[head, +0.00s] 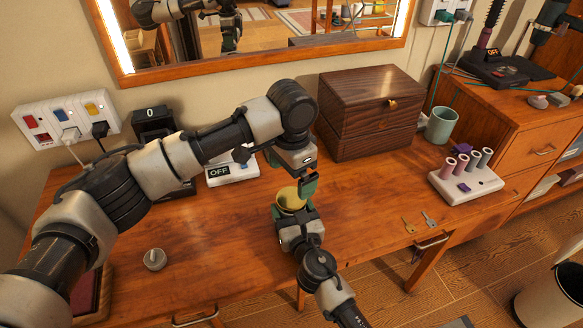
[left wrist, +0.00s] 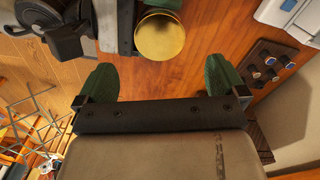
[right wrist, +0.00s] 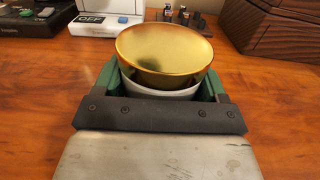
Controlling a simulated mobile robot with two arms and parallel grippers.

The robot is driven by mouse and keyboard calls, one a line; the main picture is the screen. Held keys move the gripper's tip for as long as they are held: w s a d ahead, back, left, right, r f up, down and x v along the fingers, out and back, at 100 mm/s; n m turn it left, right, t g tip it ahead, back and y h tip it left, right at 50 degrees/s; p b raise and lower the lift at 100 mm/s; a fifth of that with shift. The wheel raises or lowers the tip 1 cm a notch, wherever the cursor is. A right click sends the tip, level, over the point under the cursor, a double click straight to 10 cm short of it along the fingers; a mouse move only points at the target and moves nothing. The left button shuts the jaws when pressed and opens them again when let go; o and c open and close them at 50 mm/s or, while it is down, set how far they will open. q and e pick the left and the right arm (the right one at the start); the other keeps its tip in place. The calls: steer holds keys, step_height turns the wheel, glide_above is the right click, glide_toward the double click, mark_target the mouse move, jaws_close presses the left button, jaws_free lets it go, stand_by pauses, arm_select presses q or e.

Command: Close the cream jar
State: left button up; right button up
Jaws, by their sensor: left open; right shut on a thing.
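The cream jar has a white body (right wrist: 160,88), held upright between the fingers of my right gripper (right wrist: 160,82), which is shut on it. A round gold lid (right wrist: 165,50) sits over the jar's top, wider than the body; I cannot tell whether it is fully seated. The lid also shows in the head view (head: 290,199) and from above in the left wrist view (left wrist: 160,37). My left gripper (head: 290,174) is open and empty just above the lid. In the left wrist view its fingers are apart, with the lid beyond and between them.
A dark wooden box (head: 368,112) stands behind on the desk. A white switch box (head: 232,168) is behind left. A grey knob (head: 155,259) lies at the left. A pale rack (head: 465,182), two keys (head: 420,222) and a green cup (head: 441,125) are at the right.

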mark_target(292, 198)
arm_select(q)
steer(key=n, duration=0.4)
steer(key=shift+r+n, duration=0.15)
steer(key=shift+n, duration=0.25)
steer(key=n, duration=0.4)
steer(key=shift+r+n, duration=0.15)
steer(key=shift+n, duration=0.15)
steer(key=n, duration=0.4)
steer(key=shift+r, duration=0.1)
steer(key=n, duration=0.6)
steer(key=shift+r, duration=0.2)
steer(key=shift+f, duration=4.05)
